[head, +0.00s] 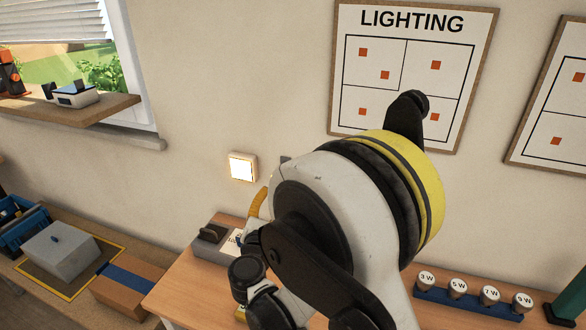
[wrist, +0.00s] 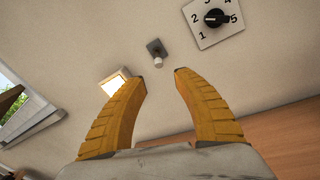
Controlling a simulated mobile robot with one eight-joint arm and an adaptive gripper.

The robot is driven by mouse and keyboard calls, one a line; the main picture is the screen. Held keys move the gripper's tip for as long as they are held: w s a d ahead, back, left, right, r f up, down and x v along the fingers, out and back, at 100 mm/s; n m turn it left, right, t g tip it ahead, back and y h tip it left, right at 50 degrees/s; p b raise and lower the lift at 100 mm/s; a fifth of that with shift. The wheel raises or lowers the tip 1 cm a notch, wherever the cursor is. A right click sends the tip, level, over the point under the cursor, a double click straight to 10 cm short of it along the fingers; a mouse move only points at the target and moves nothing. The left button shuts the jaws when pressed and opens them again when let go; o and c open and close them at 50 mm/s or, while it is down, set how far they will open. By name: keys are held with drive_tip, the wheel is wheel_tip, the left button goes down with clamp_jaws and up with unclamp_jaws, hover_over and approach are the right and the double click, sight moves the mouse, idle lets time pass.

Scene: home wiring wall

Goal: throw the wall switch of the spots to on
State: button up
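A small wall switch with a grey plate (wrist: 155,47) and a pale toggle (wrist: 157,62) shows in the wrist view, just beyond the gap between my fingertips. The toggle points toward the bottom of that picture. No label naming the spots is readable on it. My gripper (wrist: 160,76) is open and empty, its two yellow fingers spread toward the wall and apart from the switch. In the head view my arm hides most of the gripper and the switch area; part of one yellow finger (head: 258,203) shows.
A lit square lamp or panel (head: 242,167) is on the wall; it shows behind the left finger in the wrist view (wrist: 114,82). A numbered dial (wrist: 215,18) is right of the switch. A LIGHTING board (head: 415,70) hangs above. A wooden table (head: 185,295) stands below.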

drive_tip(key=w, duration=0.3)
drive_tip(key=w+d+b, duration=0.1)
drive_tip(key=w, duration=0.3)
drive_tip(key=w+b, duration=0.1)
drive_tip(key=w, duration=0.2)
drive_tip(key=shift+w+d, duration=0.2)
drive_tip(key=shift+w, duration=0.1)
clamp_jaws()
